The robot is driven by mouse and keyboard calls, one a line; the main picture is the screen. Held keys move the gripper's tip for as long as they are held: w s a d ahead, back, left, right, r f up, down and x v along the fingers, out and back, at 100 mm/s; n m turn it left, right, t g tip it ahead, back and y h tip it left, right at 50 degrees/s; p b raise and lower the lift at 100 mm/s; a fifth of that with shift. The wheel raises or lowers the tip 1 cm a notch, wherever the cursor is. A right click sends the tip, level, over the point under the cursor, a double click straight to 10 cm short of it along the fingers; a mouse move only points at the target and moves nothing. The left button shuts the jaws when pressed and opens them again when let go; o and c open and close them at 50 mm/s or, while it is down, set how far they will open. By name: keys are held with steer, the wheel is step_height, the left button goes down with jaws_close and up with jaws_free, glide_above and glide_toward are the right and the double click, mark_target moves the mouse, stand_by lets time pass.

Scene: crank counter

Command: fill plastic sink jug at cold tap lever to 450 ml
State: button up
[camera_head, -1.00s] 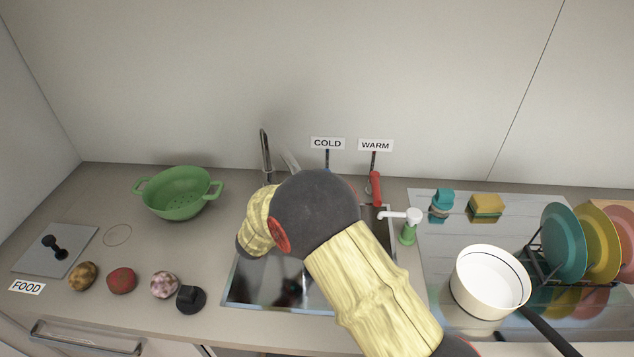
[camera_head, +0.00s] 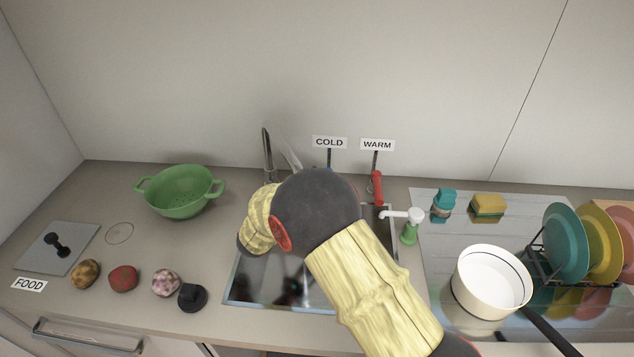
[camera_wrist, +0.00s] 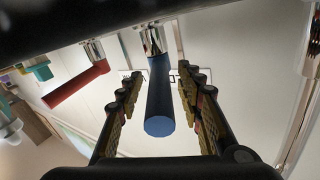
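The cold tap lever (camera_wrist: 160,95) is a blue cylinder on a chrome stem. In the wrist view it lies between the two fingers of my gripper (camera_wrist: 160,110), with a gap on each side. My gripper is open around it. In the head view my arm hides the gripper and nearly all of the blue lever, below the COLD sign (camera_head: 329,142). A curved metal spout (camera_head: 267,155) rises behind the sink (camera_head: 253,287). I cannot make out the plastic jug, and my arm covers much of the sink. A faint translucent shape (camera_head: 291,155) beside the spout is unclear.
The red lever (camera_head: 377,187) stands right of the blue one, under the WARM sign (camera_head: 377,144). A soap dispenser (camera_head: 409,228) is close by. A green colander (camera_head: 180,192) sits left; a white pan (camera_head: 490,285) and plate rack (camera_head: 545,270) are right.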

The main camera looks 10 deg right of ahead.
steer(key=v, duration=1.2)
